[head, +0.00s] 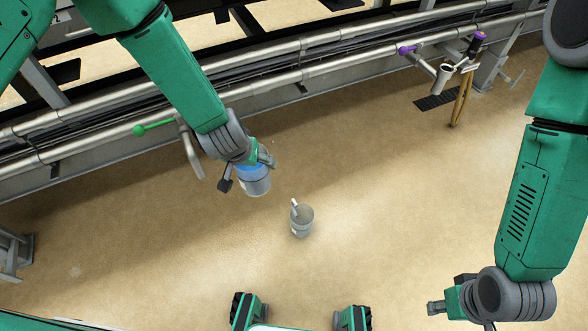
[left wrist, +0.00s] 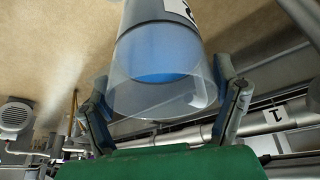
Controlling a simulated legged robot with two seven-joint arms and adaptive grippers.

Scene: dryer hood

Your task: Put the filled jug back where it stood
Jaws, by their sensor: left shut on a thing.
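The jug (head: 256,186) is a clear, greyish vessel with blue liquid in its upper part, and it looks upright. My left gripper (head: 246,172) is shut on it, with one finger on each side. In the left wrist view the jug (left wrist: 160,60) shows its clear rim, the blue liquid and a white label, between the two fingers of the gripper (left wrist: 166,103). I cannot tell its exact height above the floor. My right gripper (head: 460,302) is at the lower right, far from the jug; its finger opening is unclear.
A grey vessel (head: 301,222) with a pale piece at its rim stands on the sandy floor, right of and nearer than the held jug. A green-handled valve (head: 155,128) and metal pipes (head: 290,68) lie beyond. Purple-handled fittings (head: 445,70) stand at the upper right.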

